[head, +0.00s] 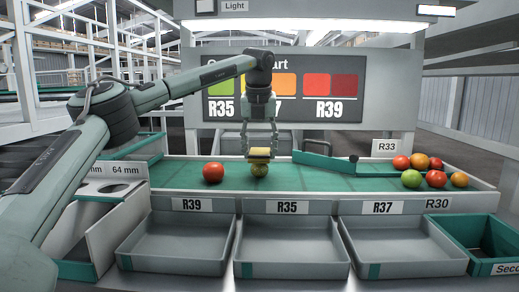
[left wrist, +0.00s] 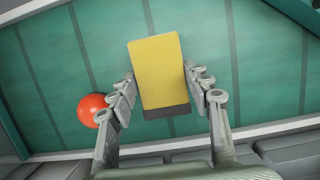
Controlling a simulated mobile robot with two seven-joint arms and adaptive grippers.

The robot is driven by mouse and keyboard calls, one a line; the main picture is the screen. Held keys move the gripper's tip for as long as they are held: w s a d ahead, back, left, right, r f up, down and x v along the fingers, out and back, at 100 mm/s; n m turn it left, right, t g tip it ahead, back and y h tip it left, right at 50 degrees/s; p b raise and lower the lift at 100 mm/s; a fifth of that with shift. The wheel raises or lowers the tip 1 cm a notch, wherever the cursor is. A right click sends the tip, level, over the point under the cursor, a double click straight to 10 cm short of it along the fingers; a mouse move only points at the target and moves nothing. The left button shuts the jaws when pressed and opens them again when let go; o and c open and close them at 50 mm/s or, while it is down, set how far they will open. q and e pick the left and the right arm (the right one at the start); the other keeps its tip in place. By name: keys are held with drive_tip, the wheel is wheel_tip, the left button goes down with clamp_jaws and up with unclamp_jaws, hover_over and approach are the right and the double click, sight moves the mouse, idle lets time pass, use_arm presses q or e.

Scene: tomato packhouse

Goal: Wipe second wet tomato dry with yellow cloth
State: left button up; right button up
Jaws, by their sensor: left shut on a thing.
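My left gripper (head: 260,146) is shut on the yellow cloth (head: 259,152), a flat block-like pad with a dark edge. In the head view the cloth is right above a yellow-green tomato (head: 260,171) on the green belt and seems to touch its top. The left wrist view shows the cloth (left wrist: 156,75) between the two fingers (left wrist: 165,88), hiding that tomato. A red tomato (head: 213,172) lies on the belt to the left; it also shows in the left wrist view (left wrist: 93,109). I cannot tell whether either tomato is wet. My right gripper is not in view.
Several tomatoes (head: 436,179) sit at the belt's right end. Empty grey trays labelled R39 (head: 176,266), R35 (head: 291,269) and R37 (head: 404,269) stand in front. A green crate (head: 491,254) is at right, a sizing-hole panel (head: 108,187) at left.

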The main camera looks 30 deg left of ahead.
use_arm(q)
drive_tip(key=shift+f, duration=0.4)
idle(0.4)
drive_tip(key=shift+w+a+r+p, duration=0.15)
drive_tip(key=shift+w+p, duration=0.1)
drive_tip(key=shift+p, duration=0.05)
drive_tip(key=shift+w+a+p, duration=0.4)
drive_tip(key=shift+w+p, duration=0.3)
drive_tip(key=shift+p, duration=0.35)
drive_tip(key=shift+s+d+f+b, duration=0.2)
drive_tip(key=shift+s+f+b, duration=0.1)
drive_tip(key=shift+b, duration=0.25)
drive_tip(key=shift+s+d+b, duration=0.4)
drive_tip(key=shift+s+b, duration=0.25)
drive_tip(key=shift+b, duration=0.05)
drive_tip(key=shift+s+d+b, duration=0.35)
drive_tip(key=shift+s+b, duration=0.25)
drive_tip(key=shift+b, duration=0.05)
drive_tip(key=shift+s+d+r, duration=0.15)
drive_tip(key=shift+s+d, duration=0.05)
drive_tip(key=shift+s, duration=0.15)
